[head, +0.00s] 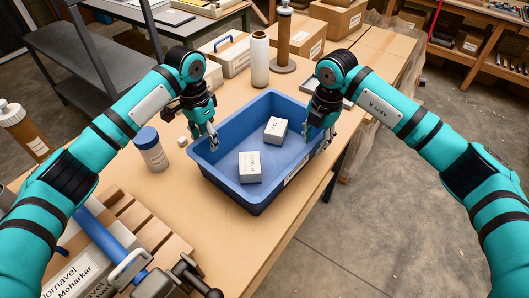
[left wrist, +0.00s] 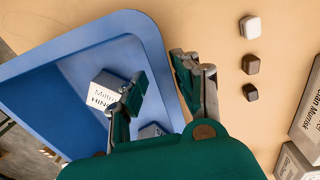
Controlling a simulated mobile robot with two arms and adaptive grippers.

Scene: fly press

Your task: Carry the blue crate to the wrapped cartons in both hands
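The blue crate (head: 240,200) stands on the wooden table with two small white labelled boxes in it, a near one (head: 250,167) and a far one (head: 275,130). My left gripper (head: 204,138) is at the crate's left rim. In the left wrist view its fingers (left wrist: 165,85) are apart, one over the inside of the crate and one outside, with the rim (left wrist: 160,60) between them. My right gripper (head: 320,140) is at the right rim; its finger gap is not clear. Brown cartons (head: 335,18) stand at the table's far end.
A white roll (head: 260,60) and a brown roll on a stand (head: 283,40) are behind the crate. A blue-lidded jar (head: 152,150) and small blocks (left wrist: 250,64) are left of it. The fly press (head: 110,240) is at front left. The table edge is close on the right.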

